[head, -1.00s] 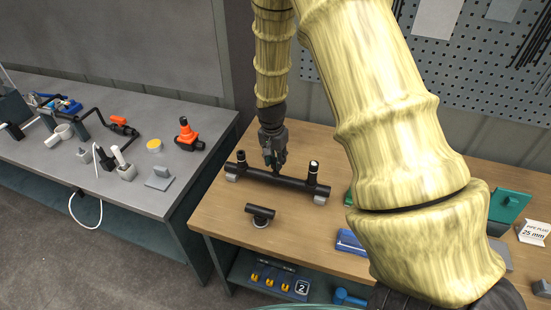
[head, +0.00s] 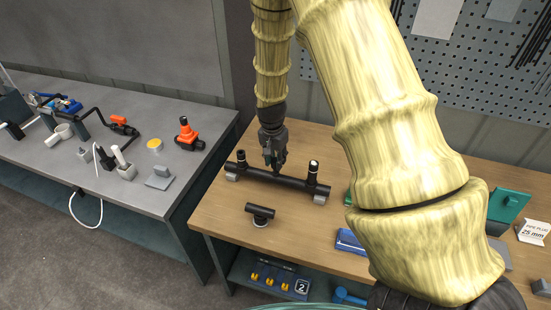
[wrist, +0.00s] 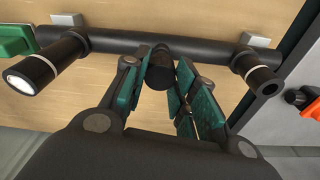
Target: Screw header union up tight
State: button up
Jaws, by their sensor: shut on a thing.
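The black header pipe (head: 290,181) lies across the wooden bench on grey supports, and runs across the top of the wrist view (wrist: 130,46). My gripper (head: 273,166) is at its middle, pointing down. In the wrist view, the dark round middle fitting (wrist: 159,70), seemingly the header union, stands between my teal-padded fingers, and my gripper is shut on it. The fingers hide part of it; its thread and how far it is screwed on cannot be seen. Upright stubs stand near both ends of the header; one has a white top (head: 314,166).
A black tee piece (head: 260,213) stands on the wood in front of the header. A blue item (head: 350,242) and a green block (head: 509,205) are to the right. The grey bench (head: 150,195) at left holds an orange-topped valve (head: 187,133). The wood's front left is clear.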

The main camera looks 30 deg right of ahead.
aim_at(273, 163)
jog(key=shift+f+b, duration=0.45)
jog(key=shift+f, duration=0.65)
jog(key=o, duration=0.9)
jog(key=shift+r, duration=0.15)
jog(key=r, duration=0.4)
jog(key=a+r, duration=0.1)
jog(key=r, duration=0.6)
jog(key=shift+s+a+r, duration=0.15)
jog(key=shift+s+r, duration=0.15)
jog(key=shift+r, duration=0.05)
